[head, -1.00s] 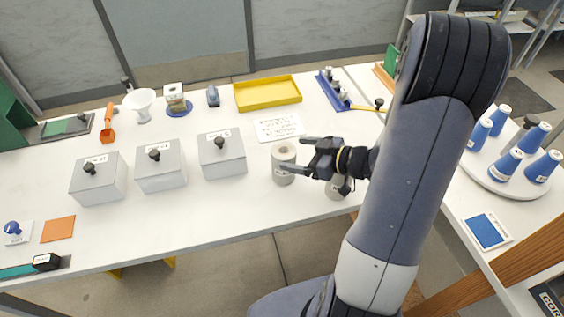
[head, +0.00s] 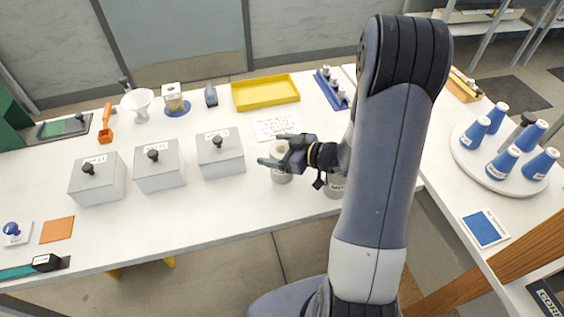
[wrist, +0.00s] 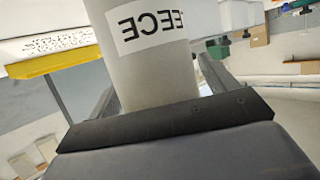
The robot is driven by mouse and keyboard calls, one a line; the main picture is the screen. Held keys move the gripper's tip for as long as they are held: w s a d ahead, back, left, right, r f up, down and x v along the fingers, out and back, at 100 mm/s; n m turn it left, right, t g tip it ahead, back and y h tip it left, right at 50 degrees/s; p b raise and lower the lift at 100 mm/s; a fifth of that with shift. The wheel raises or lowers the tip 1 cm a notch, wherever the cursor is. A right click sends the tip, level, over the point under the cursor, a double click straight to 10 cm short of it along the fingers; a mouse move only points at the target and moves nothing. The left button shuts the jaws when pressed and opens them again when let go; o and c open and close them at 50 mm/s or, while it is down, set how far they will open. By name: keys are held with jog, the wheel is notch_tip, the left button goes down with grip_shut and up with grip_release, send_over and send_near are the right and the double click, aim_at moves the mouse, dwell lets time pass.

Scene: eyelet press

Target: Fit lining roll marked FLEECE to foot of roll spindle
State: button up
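A grey lining roll (head: 281,176) stands upright on the white table, right of the lidded boxes. In the wrist view the roll (wrist: 150,75) fills the middle, and its white label shows mirrored or inverted letters ending in EECE; part of the label is cut off. My gripper (head: 271,151) reaches it from the right, with one finger on each side of the roll. The fingers look spread, with narrow gaps beside the roll; firm contact is not visible. A second grey roll (head: 334,188) with a label stands to the right, partly behind my arm. I cannot make out the roll spindle.
Three grey lidded boxes (head: 220,160) stand left of the roll. A white printed card (head: 277,127) and yellow tray (head: 266,91) lie behind it. A blue rack (head: 336,100) stands at the back. Blue cones stand on a round white tray (head: 468,165) at right.

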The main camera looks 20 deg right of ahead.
jog(key=c, duration=1)
jog(key=shift+c, duration=0.2)
jog(key=shift+r, duration=0.3)
notch_tip(320, 180, up, 9)
jog(key=shift+f+p, duration=0.15)
jog(key=shift+p, duration=0.4)
jog(key=shift+w+d+r+p, duration=0.2)
jog(key=shift+d+r+p, duration=0.2)
jog(key=shift+d+r, duration=0.45)
jog(key=s+d+r+m+t+h+p, duration=0.1)
jog(key=d+r+m+h+p, duration=0.1)
jog(key=d, duration=0.7)
jog(key=s+d+r+m+t+h+p, duration=0.1)
jog(key=d+r+m+h+p, duration=0.1)
jog(key=d, duration=0.7)
jog(key=s+d+r+m+t+h+p, duration=0.1)
jog(key=d+r+m+h+p, duration=0.1)
jog(key=d, duration=0.7)
jog(key=shift+d+r+t+p, duration=0.1)
jog(key=shift+r+t+p, duration=0.05)
jog(key=shift+t+p, duration=0.3)
